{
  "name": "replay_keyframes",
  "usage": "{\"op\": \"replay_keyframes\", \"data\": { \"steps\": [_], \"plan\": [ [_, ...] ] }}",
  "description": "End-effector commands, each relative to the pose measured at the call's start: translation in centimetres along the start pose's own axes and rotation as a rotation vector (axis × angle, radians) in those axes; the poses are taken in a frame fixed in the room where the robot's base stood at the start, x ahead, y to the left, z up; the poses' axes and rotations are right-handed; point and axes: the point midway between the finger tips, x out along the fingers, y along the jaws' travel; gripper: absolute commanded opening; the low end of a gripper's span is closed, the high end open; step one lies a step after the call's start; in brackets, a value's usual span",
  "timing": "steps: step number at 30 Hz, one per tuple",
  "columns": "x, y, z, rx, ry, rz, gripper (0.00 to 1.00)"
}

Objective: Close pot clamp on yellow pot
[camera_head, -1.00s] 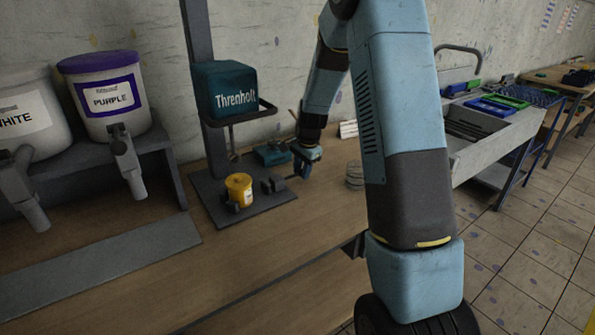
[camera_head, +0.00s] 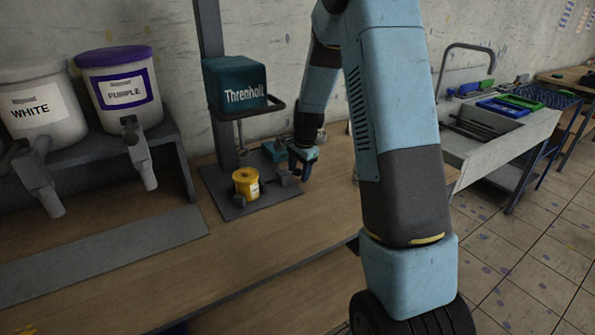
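The yellow pot (camera_head: 246,184) stands upright on the dark base plate of the Threnholt mixer (camera_head: 236,85). Dark clamp blocks sit beside the pot; the right clamp block (camera_head: 286,177) is between the pot and my gripper. I cannot tell whether the clamp touches the pot. My gripper (camera_head: 302,170) is low over the right edge of the base plate, pointing down, right of the pot and close to the clamp. Its fingers are small and dark here, so their opening is unclear.
White (camera_head: 40,105) and purple (camera_head: 122,92) paint buckets with spouts stand on a shelf at left. The wooden table (camera_head: 270,235) is clear in front. A sink unit (camera_head: 500,130) with coloured trays stands at right.

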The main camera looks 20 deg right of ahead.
Motion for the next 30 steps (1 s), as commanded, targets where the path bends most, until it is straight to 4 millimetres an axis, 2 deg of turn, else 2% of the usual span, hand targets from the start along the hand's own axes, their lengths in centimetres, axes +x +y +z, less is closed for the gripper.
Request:
{"op": "replay_keyframes", "data": {
  "steps": [5,10,24,30],
  "plan": [
    [-0.2,-0.1,0.0,-0.001,0.001,-0.003,0.56],
    [-1.6,-0.2,0.0,-0.002,0.003,-0.006,0.56],
    [-10.5,0.0,0.0,-0.001,0.002,-0.004,0.56],
    [-12.9,0.0,0.0,-0.001,0.001,-0.002,0.56]
  ]
}}
